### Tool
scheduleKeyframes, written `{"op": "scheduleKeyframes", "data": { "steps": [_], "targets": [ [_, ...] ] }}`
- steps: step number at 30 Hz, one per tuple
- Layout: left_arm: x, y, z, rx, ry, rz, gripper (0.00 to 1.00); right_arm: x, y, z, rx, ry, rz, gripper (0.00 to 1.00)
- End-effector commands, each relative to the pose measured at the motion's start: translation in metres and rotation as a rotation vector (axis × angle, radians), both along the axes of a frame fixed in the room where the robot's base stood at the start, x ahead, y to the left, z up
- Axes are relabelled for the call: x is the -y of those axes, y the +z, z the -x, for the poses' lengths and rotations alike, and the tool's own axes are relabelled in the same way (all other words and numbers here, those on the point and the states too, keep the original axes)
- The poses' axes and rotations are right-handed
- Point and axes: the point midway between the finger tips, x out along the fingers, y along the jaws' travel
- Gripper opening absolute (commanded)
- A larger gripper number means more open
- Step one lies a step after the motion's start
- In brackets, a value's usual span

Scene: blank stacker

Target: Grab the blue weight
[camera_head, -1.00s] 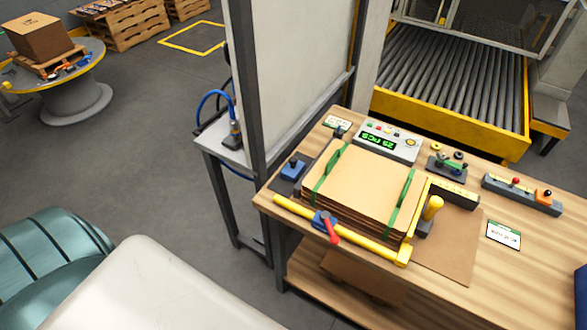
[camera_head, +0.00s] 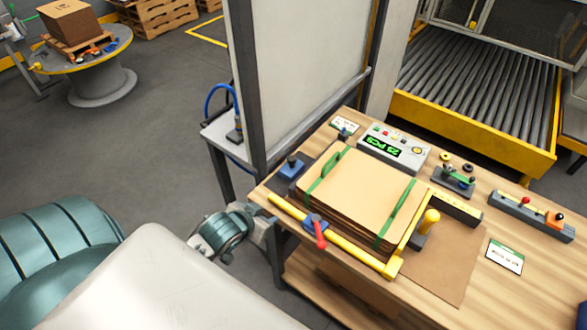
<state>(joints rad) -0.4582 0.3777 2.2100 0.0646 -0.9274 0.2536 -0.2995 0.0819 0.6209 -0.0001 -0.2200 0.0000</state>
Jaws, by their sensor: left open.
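The blue weight (camera_head: 291,168) is a small blue block with a dark knob on top. It rests on the wooden workbench (camera_head: 459,310) by the left corner of a strapped stack of brown sheets (camera_head: 362,190). My left gripper (camera_head: 264,216) shows partly at the bench's left front edge, to the lower left of the weight and apart from it. It is open with nothing seen in it; its fingertips are hard to make out. My right gripper is not in view.
A yellow rail with a red-handled clamp (camera_head: 318,234) borders the stack. A counter box (camera_head: 394,151) stands behind it. A grey post (camera_head: 246,95) and panel rise at the bench's left end. A roller conveyor (camera_head: 480,90) lies behind. The right part of the bench has some bare wood.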

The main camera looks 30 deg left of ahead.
Motion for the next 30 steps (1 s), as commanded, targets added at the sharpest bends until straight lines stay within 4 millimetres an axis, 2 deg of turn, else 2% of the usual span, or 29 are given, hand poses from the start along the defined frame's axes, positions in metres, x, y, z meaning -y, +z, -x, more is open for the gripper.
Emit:
{"op": "scheduleKeyframes", "data": {
  "steps": [1,2,10,16,20,30],
  "targets": [
    [0.000,0.021,-0.008,0.053,-0.017,0.002,0.47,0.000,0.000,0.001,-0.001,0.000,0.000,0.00],
    [-0.001,0.025,-0.012,0.073,-0.021,0.007,0.47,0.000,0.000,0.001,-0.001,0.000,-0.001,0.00],
    [-0.025,0.042,-0.058,0.264,-0.054,0.057,0.47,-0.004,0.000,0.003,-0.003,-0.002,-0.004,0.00],
    [-0.038,0.058,-0.081,0.373,-0.084,0.096,0.47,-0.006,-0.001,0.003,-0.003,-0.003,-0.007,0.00],
    [-0.040,0.059,-0.092,0.396,-0.087,0.106,0.47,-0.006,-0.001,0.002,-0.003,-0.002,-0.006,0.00],
    [-0.036,0.044,-0.133,0.394,-0.087,0.107,0.47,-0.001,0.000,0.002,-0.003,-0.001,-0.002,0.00]
  ]
}}
